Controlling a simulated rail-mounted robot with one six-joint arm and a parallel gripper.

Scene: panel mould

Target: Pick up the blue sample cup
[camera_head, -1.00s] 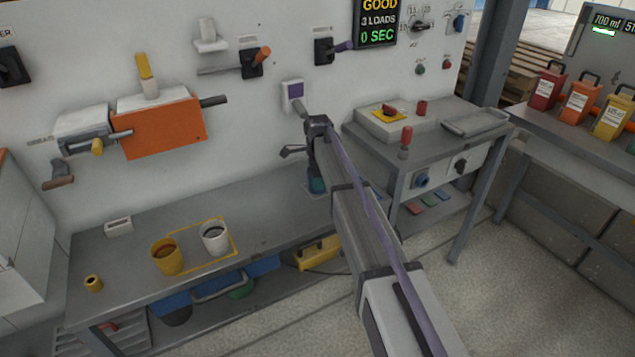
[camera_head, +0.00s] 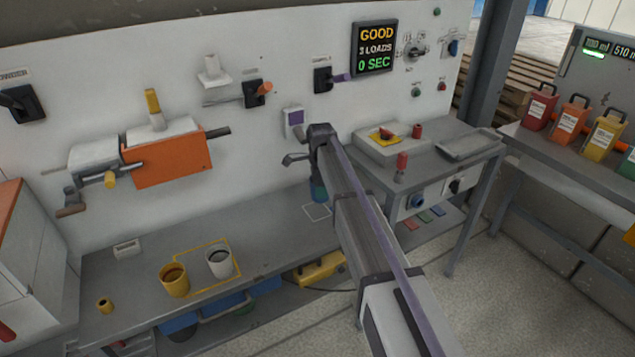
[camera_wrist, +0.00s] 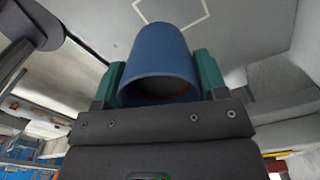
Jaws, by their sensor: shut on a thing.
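The blue sample cup (camera_wrist: 158,55) is between the two teal fingers of my gripper (camera_wrist: 160,80) in the wrist view, with its open mouth toward the camera. My gripper is shut on it. In the head view, my gripper (camera_head: 319,186) is above the back right part of the bench, partly hidden by my arm. The cup is small and mostly hidden there. A white square outline (camera_head: 317,211) shows on the bench just below it.
A yellow cup (camera_head: 174,281) and a white cup (camera_head: 219,264) stand on the grey bench (camera_head: 270,232) at left. A side table (camera_head: 440,155) with a control box is close to the right of my arm. Bench space between the cups and my gripper is clear.

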